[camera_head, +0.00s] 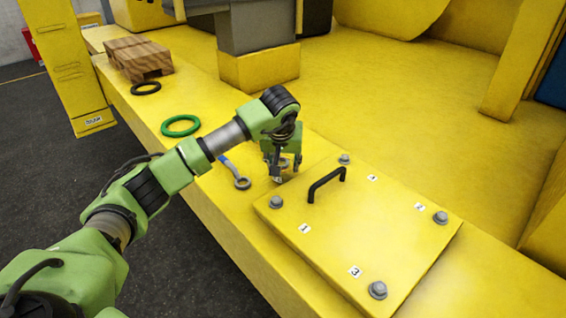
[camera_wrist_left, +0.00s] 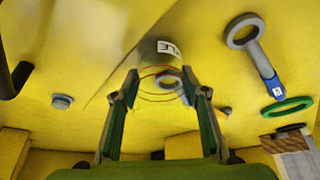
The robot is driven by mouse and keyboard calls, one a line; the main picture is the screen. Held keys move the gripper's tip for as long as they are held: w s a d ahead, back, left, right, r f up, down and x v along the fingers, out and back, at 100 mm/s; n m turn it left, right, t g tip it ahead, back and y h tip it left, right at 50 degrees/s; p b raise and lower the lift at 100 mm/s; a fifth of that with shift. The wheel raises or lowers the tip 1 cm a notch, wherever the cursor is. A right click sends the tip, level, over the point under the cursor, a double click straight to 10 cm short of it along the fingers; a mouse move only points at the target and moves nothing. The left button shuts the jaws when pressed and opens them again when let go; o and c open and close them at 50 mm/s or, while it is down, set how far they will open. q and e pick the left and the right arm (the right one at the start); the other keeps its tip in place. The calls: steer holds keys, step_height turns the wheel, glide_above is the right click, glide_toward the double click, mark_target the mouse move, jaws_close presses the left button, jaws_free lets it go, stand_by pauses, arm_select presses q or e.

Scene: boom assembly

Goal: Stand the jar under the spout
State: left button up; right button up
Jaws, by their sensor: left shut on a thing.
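My left gripper (camera_head: 286,172) points down over the yellow ledge, beside the far left corner of the bolted cover plate. In the left wrist view its two fingers (camera_wrist_left: 165,88) are shut on a small, partly see-through grey jar (camera_wrist_left: 158,55). The jar has a white label on which "TLE" can be read, and a thin red line shows around it. In the head view the fingers mostly hide the jar. I cannot tell whether its base touches the ledge. No spout can be made out in either view. My right gripper is not in view.
The yellow cover plate (camera_head: 345,240) has a black handle (camera_head: 326,183) and bolts at its corners. A blue-handled ring spanner (camera_head: 241,183) lies left of the gripper. A green ring (camera_head: 181,126), a black ring (camera_head: 146,88) and a wooden block (camera_head: 138,57) lie farther along the ledge.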

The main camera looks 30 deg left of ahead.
arm_select(q)
steer(key=shift+f, duration=0.1)
steer(key=o, duration=0.9)
steer(key=shift+f, duration=0.1)
steer(key=shift+c, duration=0.2)
steer(key=o, duration=0.4)
steer(key=shift+c, duration=0.2)
steer(key=shift+r, duration=0.2)
